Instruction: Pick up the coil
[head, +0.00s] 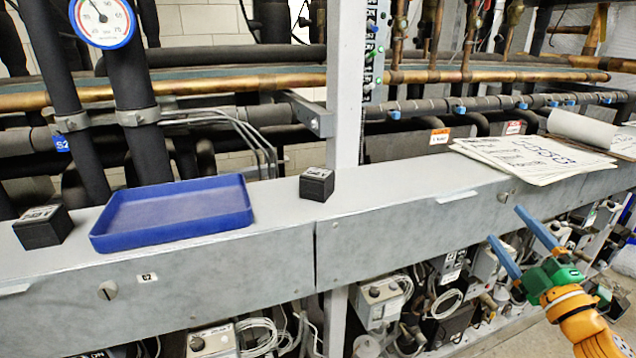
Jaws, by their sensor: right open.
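Two small black box-shaped pieces that look like coils sit on the grey ledge. One coil (317,185) stands right of the blue tray, near the white post, with a pale label on top. The other coil (43,228) stands left of the tray, also with a light label on top. My right gripper (506,226) is at the lower right, with two blue fingers spread apart and nothing between them. It is in front of the ledge, well to the right of both coils and touching neither. My left gripper does not show.
The shallow blue tray (172,211) is empty on the ledge (400,208) between the two coils. Papers (530,158) lie on the ledge at right. A white post (346,90) rises behind the nearer-right coil. Pipes and a round gauge (103,18) fill the back.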

